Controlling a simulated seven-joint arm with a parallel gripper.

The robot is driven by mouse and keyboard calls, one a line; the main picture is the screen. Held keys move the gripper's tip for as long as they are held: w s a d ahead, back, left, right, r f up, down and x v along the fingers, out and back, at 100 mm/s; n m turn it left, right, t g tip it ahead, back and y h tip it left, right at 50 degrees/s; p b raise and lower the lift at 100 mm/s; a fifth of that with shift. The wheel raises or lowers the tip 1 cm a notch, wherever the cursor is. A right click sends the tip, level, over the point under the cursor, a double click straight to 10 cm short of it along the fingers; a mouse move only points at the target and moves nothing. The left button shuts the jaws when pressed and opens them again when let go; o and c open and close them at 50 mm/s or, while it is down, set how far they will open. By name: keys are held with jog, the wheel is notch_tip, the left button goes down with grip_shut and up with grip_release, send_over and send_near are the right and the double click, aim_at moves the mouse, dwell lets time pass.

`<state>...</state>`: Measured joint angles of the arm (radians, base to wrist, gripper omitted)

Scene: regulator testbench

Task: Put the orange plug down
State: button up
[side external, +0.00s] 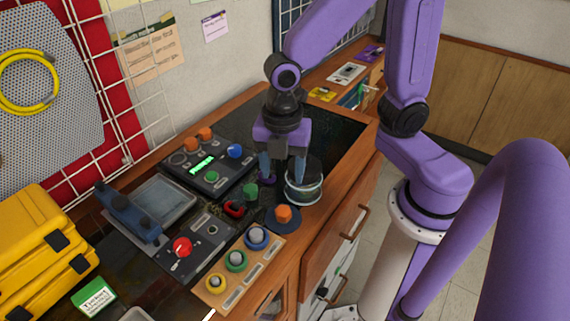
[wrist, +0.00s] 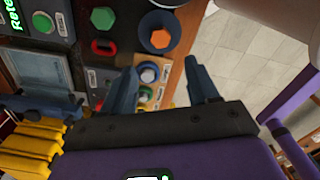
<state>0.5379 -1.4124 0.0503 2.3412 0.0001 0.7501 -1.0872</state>
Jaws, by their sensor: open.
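The orange plug (side external: 283,213) has a hexagonal top and sits upright on a dark blue round base near the bench's front edge. It also shows in the wrist view (wrist: 160,38), just beyond my fingertips. My gripper (side external: 283,172) is open, with nothing visible between its fingers. It points down behind the plug in the side view, apart from it. Its two blue-grey fingers also show in the wrist view (wrist: 161,70). The underside of the plug is hidden.
A round glass-like vessel (side external: 303,187) stands close beside my fingers. A green hexagonal plug (side external: 250,191) and a red ring (side external: 233,209) are to the left. A wooden board (side external: 240,275) with yellow, green and blue rings lies in front. A control panel (side external: 209,172) stands behind.

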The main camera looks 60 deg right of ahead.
jog(key=s+d+r+m, duration=0.4)
jog(key=s+d+m, duration=0.2)
jog(key=s+m, duration=0.3)
jog(key=shift+s+d+m, duration=0.25)
jog(key=shift+s+m, duration=0.15)
jog(key=shift+s, duration=0.5)
